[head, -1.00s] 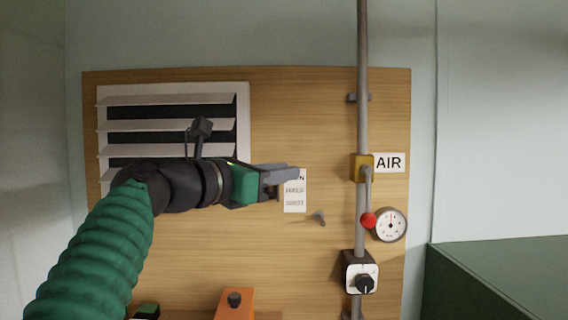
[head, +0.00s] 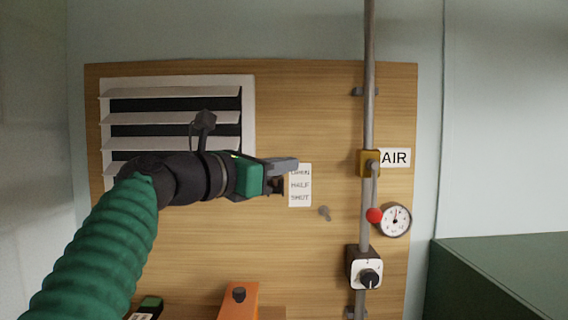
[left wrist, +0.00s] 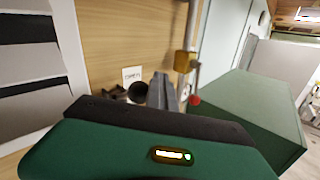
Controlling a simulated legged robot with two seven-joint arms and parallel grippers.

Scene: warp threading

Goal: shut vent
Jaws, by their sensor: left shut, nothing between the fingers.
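The vent (head: 176,88) is a white-framed louvre on the wooden board at the upper left, with white slats and dark gaps between them. Its lower right part is hidden by my left arm. A white label (head: 300,186) to its right reads OPEN, HALF, SHUT. My left gripper (head: 296,163) is shut and empty, its fingertips at the label's upper left edge in the head view. In the left wrist view, the vent (left wrist: 28,55) is at the left and the closed fingers (left wrist: 165,92) point toward the board. Whether they touch anything is unclear. My right gripper is not in view.
A grey vertical pipe (head: 369,110) carries a yellow valve with a red-knobbed lever (head: 375,215), beside an AIR sign (head: 395,158) and a gauge (head: 394,220). An orange block (head: 238,300) stands below. A green cabinet (head: 500,275) is at the right.

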